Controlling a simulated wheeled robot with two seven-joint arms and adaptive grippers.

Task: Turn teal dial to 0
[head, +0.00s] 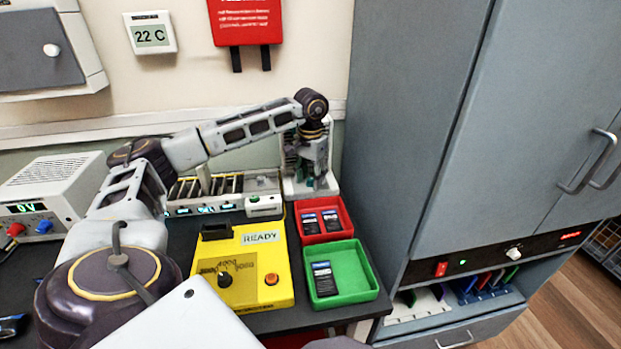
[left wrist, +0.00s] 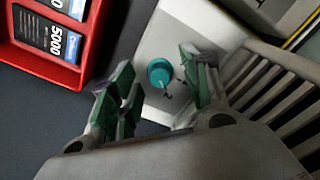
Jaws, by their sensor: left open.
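The teal dial (left wrist: 159,73) is a small round knob on a white panel (left wrist: 152,104) in the left wrist view. A dark mark that looks like a 2 is on the panel below it. My left gripper (left wrist: 156,80) is open, with green-padded fingers on either side of the dial; I cannot tell whether they touch it. In the head view my left gripper (head: 305,172) points down over the white device (head: 325,185) at the back of the bench and hides most of the dial. My right gripper is not seen.
A yellow tester (head: 213,291) reads READY. A slotted rack (head: 200,187) is left of the device; a grey cabinet (head: 403,140) stands right.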

